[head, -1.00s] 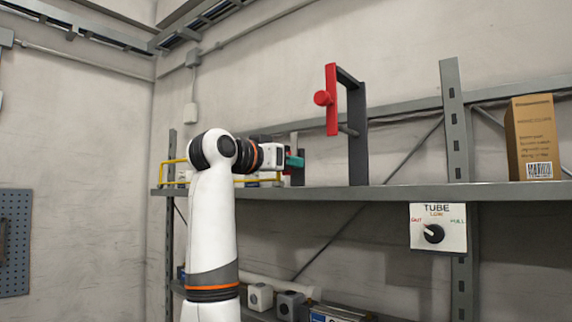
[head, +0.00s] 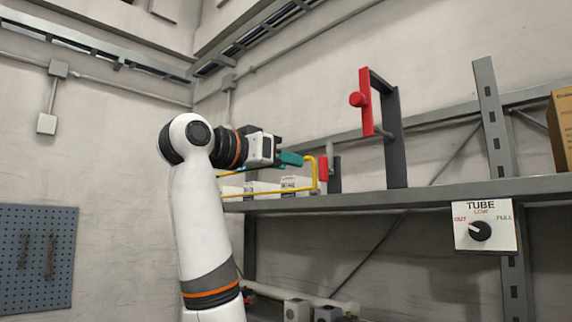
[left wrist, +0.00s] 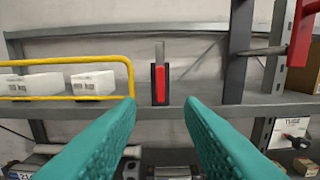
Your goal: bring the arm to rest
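My left gripper (head: 291,158) has teal fingers and is held up in front of the shelf, near the end of a yellow rail. In the left wrist view its two fingers (left wrist: 160,106) are spread apart with nothing between them. Beyond the gap stands a small red lever (left wrist: 160,84) in a dark holder; it also shows in the head view (head: 323,168), partly behind the rail. My right gripper is not in view.
The shelf (head: 440,197) carries the yellow rail (head: 316,172), white boxes (head: 295,183), a dark frame (head: 394,135) with a red handle (head: 366,102), and a cardboard box (head: 563,130). A TUBE dial sign (head: 485,229) hangs below. A pegboard (head: 35,258) is at left.

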